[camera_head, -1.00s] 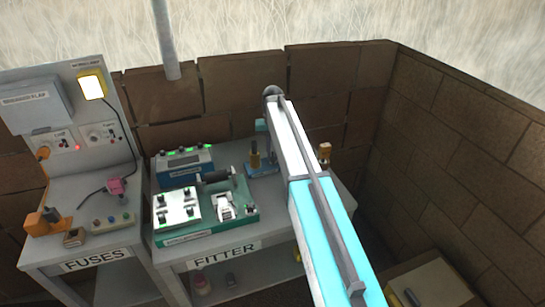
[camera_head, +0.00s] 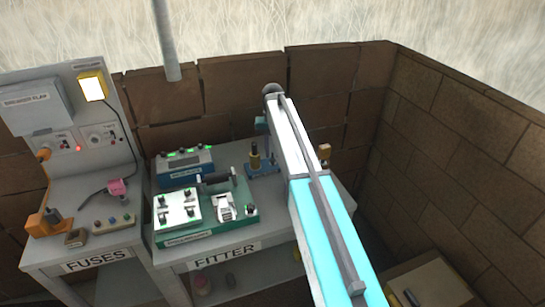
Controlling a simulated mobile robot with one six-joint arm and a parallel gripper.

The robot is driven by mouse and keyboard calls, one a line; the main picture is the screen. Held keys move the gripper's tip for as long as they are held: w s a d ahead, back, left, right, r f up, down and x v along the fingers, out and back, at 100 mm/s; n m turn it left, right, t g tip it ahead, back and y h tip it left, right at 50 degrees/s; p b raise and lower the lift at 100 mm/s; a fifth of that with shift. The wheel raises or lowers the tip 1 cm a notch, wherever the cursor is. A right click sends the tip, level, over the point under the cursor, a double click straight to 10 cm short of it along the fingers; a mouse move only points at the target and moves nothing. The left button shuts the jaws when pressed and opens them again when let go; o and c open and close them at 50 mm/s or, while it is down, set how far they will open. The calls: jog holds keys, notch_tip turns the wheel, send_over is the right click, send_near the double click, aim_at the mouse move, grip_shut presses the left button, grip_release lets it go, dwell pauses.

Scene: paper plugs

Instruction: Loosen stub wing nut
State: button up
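I cannot make out a wing nut for certain at this size. A small fixture with an upright dark and brass-coloured post (camera_head: 255,158) stands on a blue base (camera_head: 262,170) on the FITTER bench (camera_head: 212,258). It is just left of my arm. My white and cyan arm reaches from the lower right up over the bench. A small teal part beside its far end, above the post, seems to be mine. My gripper cannot be made out; the arm hides the area behind it.
A green-based fixture (camera_head: 240,222) with a white plate and dark knobs fills the bench's left half. A blue box (camera_head: 184,167) with green lights stands behind it. The FUSES bench (camera_head: 60,254) is at left. Brick walls close the back and right.

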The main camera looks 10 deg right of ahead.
jog(key=shift+r+p, duration=0.6)
jog(key=shift+r, duration=0.65)
jog(key=shift+f, duration=0.25)
dwell(0.3)
jog(key=shift+f+b, duration=0.5)
jog(key=shift+f, duration=1.2)
grip_shut()
